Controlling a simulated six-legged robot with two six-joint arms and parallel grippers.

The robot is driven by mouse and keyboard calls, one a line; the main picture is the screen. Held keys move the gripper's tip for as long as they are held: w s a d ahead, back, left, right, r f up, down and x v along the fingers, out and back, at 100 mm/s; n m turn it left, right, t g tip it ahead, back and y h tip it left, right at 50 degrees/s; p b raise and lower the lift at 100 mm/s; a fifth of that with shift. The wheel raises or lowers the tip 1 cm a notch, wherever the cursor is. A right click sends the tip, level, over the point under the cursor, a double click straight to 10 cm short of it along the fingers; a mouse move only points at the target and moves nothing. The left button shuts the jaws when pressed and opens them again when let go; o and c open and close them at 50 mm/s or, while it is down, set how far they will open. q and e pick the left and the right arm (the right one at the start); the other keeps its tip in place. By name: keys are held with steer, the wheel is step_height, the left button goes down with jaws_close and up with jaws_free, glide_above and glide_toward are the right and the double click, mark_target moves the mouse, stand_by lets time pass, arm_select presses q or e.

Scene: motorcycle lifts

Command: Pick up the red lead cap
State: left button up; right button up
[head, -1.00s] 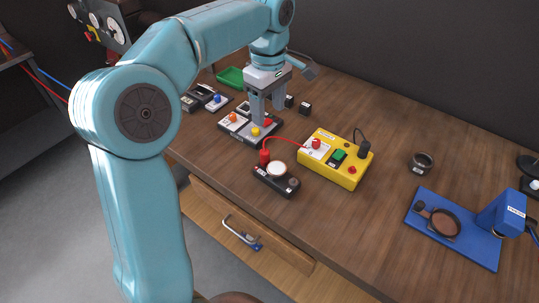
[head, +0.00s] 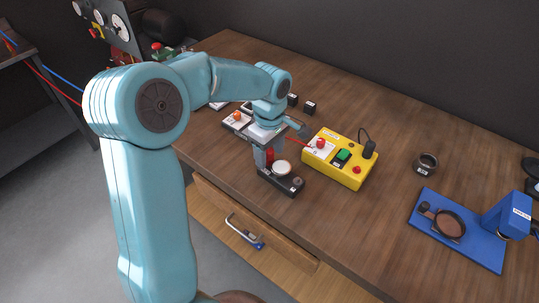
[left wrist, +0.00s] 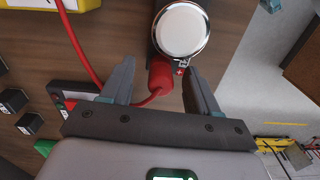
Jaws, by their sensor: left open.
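The red lead cap (head: 270,156) stands at the left end of a small black block (head: 288,188) with a round white top. In the left wrist view the cap (left wrist: 160,76) shows beside the white disc (left wrist: 181,30), near a plus mark, with a red lead running from it. My left gripper (head: 268,161) is over the cap, pointing down. Its open fingers (left wrist: 159,70) lie on either side of the cap, with a visible gap on each side. The fingers and wrist partly hide the cap in the head view. My right gripper is out of view.
A yellow box (head: 334,173) with a green switch and red plug stands just right of the block. A small tray with an orange knob (head: 237,117) lies behind the gripper. A dark ring (head: 427,163) and a blue stand (head: 470,242) are further right. The wood between is clear.

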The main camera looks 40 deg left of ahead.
arm_select(q)
steer(key=shift+s, duration=0.1)
steer(key=shift+c, duration=0.8)
jaws_close()
steer(key=shift+r, duration=0.15)
